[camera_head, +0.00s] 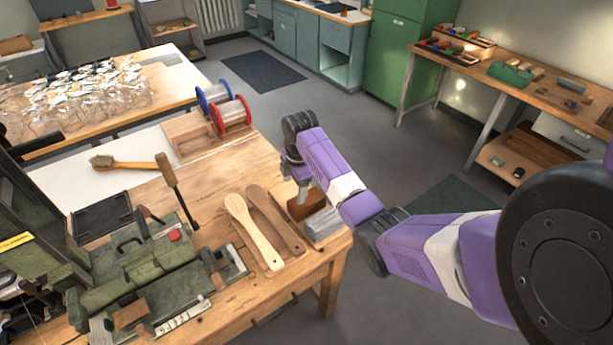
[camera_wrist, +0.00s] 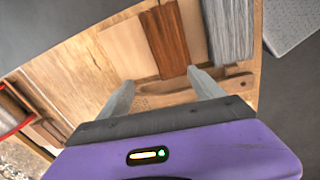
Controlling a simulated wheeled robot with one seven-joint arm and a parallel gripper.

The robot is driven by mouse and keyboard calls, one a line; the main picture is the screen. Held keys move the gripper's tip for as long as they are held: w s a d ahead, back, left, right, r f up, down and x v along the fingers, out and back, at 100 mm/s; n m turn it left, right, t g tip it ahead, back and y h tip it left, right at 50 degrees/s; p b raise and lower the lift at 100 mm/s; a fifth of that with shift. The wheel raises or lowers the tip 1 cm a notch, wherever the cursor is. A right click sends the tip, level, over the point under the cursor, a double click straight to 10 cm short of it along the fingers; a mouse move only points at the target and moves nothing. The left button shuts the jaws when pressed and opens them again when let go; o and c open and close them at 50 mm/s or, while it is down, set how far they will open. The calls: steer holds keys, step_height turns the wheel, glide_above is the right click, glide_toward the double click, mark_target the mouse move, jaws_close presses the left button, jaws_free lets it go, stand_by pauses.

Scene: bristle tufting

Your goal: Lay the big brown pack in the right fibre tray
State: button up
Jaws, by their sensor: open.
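The big brown pack (camera_head: 306,205) lies near the right end of the wooden workbench, beside a grey pack (camera_head: 323,226). I cannot make out for certain which surface is the right fibre tray.
A pale brush handle (camera_head: 255,232) and a brown one (camera_head: 277,222) lie left of the packs. Red and blue spools (camera_head: 230,115) stand behind. Floor is open beyond the bench's right edge.

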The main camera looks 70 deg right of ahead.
mark_target(306, 202)
steer(key=shift+n+g+y, duration=0.4)
steer(key=shift+n+g, duration=0.1)
steer(key=shift+g, duration=0.2)
steer(key=s+d+r, duration=0.2)
steer(key=s, duration=0.1)
steer(key=shift+s+d, duration=0.1)
steer(key=shift+s, duration=0.05)
step_height(306, 202, down, 6)
steer(key=b, duration=0.5)
steer(key=shift+f+b, duration=1.55)
steer(key=shift+f, duration=0.85)
steer(key=c, duration=1.3)
